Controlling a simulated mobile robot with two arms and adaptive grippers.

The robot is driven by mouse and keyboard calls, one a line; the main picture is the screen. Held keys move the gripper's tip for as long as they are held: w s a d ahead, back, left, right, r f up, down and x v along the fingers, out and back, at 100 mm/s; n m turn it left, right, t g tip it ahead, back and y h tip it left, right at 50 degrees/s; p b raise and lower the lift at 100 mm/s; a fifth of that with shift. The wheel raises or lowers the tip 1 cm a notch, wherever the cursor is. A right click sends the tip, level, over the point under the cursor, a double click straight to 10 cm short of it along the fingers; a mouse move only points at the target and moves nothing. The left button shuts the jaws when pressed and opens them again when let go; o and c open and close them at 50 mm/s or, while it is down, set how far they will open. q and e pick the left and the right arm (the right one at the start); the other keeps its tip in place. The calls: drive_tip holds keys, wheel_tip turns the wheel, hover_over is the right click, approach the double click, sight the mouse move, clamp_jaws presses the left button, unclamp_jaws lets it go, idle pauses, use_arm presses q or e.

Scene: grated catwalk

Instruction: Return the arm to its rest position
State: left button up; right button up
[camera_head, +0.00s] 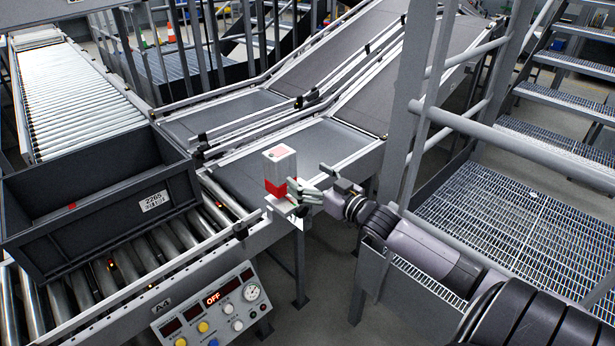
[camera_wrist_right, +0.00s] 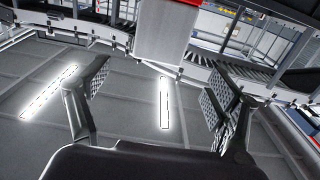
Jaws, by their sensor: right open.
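My right arm (camera_head: 430,255) reaches in from the lower right in the head view. My right gripper (camera_head: 318,187) is at its end, beside the conveyor's near edge. In the right wrist view the gripper (camera_wrist_right: 157,100) has its two padded fingers wide apart with nothing between them. A white and red box (camera_head: 281,170) stands upright just left of the gripper in the head view. In the wrist view the box (camera_wrist_right: 166,30) is at the top, beyond the fingertips. One finger overlaps the box's lower right in the head view; I cannot tell whether they touch. My left gripper is not in view.
A grey railing post (camera_head: 425,80) and a rail (camera_head: 540,150) stand close to my right arm. A dark crate (camera_head: 95,205) sits on rollers at left. A control panel (camera_head: 208,308) reading OFF is at the front. Grated steps (camera_head: 500,225) are at right.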

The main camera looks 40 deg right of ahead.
drive_tip(key=s+d+f+m+g+h, duration=0.1)
drive_tip(key=s+d+f+g, duration=0.1)
drive_tip(key=f, duration=0.8)
drive_tip(key=s+d+f+g+h, duration=0.1)
drive_tip(key=s+f+g, duration=0.1)
drive_tip(key=f, duration=0.8)
drive_tip(key=s+a+f+g+b, duration=0.1)
drive_tip(key=s+f+g, duration=0.1)
drive_tip(key=s+f, duration=0.35)
drive_tip(key=s+a+f+g+h, duration=0.1)
drive_tip(key=s+f, duration=0.2)
drive_tip(key=f, duration=0.6)
drive_tip(key=s+a+f+g+b, duration=0.1)
drive_tip(key=s+a+f+g, duration=0.1)
drive_tip(key=s+f, duration=0.45)
drive_tip(key=s+a+f+n+g, duration=0.1)
drive_tip(key=s+a+f+g, duration=0.1)
drive_tip(key=s+a+f, duration=0.4)
drive_tip(key=s+a+f+g+y, duration=0.1)
drive_tip(key=s+a+f+g, duration=0.2)
drive_tip(key=s, duration=1.1)
drive_tip(key=s+a+f+n+g, duration=0.1)
drive_tip(key=s+a+f+g, duration=0.2)
drive_tip(key=s+a+f, duration=0.7)
wheel_tip(320, 180, down, 3)
drive_tip(key=shift+s+r+n+y+b, duration=0.2)
drive_tip(key=shift+n+y+b, duration=0.1)
drive_tip(key=shift+y+b, duration=0.1)
drive_tip(key=shift+a, duration=0.1)
